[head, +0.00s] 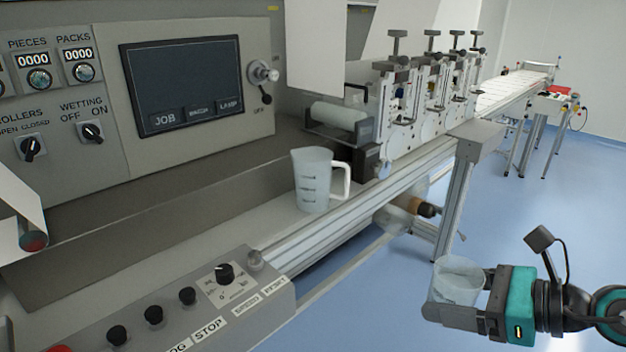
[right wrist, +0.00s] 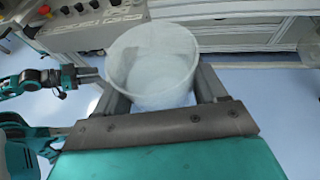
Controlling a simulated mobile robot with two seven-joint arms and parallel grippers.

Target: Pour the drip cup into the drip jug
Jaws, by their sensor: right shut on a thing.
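The drip jug (head: 313,180) is a translucent pale jug with dark markings and a white handle on its right side. It stands upright on the grey machine ledge in the head view. The drip cup (head: 458,279) is a translucent pale cup at the lower right. My right gripper (head: 455,290) is shut on it, with one finger on each side. In the right wrist view the cup (right wrist: 152,62) is between the fingers, its open rim facing the camera. Its contents are hard to make out. The cup is apart from the jug, to its right and nearer. My left gripper is not in the head view.
The control box (head: 200,310) with knobs and a stop label is at the front left. A roller (head: 340,117) and its dark bracket stand just behind the jug. A grey post (head: 455,200) rises right of the jug. Blue floor is open around the cup.

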